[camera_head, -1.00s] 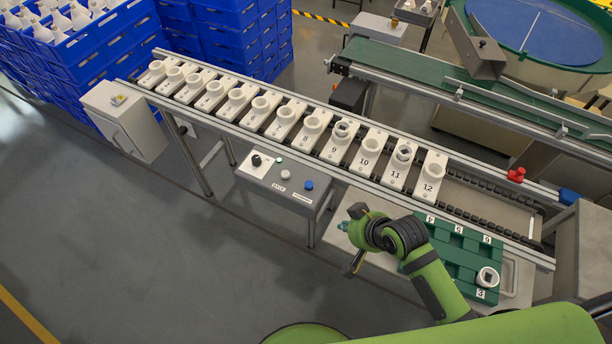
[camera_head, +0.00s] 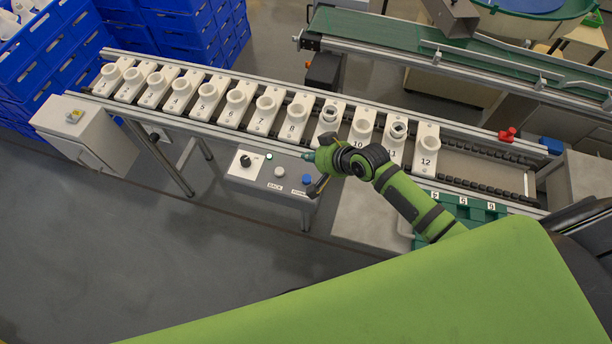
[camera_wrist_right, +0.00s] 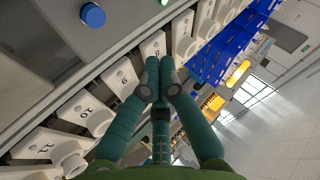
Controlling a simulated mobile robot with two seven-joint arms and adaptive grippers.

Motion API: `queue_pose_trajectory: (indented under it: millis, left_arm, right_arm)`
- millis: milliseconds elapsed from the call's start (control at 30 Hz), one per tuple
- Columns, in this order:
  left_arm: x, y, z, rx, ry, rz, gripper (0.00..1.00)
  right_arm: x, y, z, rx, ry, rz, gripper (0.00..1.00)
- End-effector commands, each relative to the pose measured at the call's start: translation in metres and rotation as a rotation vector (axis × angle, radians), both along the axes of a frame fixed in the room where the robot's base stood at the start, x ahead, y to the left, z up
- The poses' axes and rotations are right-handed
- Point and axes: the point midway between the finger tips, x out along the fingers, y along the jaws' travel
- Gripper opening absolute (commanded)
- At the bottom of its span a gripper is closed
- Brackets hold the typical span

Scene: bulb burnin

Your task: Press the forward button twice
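The control panel (camera_head: 262,184) sits at the front of the conveyor. It carries a blue button (camera_head: 307,179) at its right end, a white button (camera_head: 279,172) labelled BACK and a black knob (camera_head: 246,161). The label by the blue button is too small to read surely. My right gripper (camera_head: 309,156) is just beyond and above the blue button, apart from it. In the right wrist view its teal fingers (camera_wrist_right: 158,74) are together with nothing between them, and the blue button (camera_wrist_right: 93,15) shows at the upper left. My left gripper is not in view.
Numbered white socket carriers (camera_head: 230,108) line the conveyor just behind the panel. A green tray (camera_head: 470,208) lies right of my right arm. A grey box (camera_head: 85,127) stands left. My own green arm part fills the foreground.

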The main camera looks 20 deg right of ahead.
Motion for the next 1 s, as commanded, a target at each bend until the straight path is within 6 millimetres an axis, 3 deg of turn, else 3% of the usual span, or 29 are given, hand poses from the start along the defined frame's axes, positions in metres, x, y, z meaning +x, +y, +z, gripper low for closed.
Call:
queue_pose_trajectory:
  millis: [167,400,633,800,1000]
  left_arm:
    - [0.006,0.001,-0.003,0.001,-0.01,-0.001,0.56]
    - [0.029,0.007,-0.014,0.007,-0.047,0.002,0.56]
    - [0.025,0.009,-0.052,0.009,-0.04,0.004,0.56]
    - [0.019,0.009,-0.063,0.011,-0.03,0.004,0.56]
    - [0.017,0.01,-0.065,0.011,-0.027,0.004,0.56]
  right_arm:
    - [0.0,0.0,-0.007,0.0,0.001,0.001,0.0]
    - [0.0,0.001,-0.032,0.0,0.002,0.0,0.0]
    - [0.0,0.0,-0.07,-0.001,0.0,0.001,0.0]
    - [0.0,0.0,-0.085,0.0,0.001,0.001,0.0]
    - [0.0,0.001,-0.088,0.001,0.0,0.001,0.0]
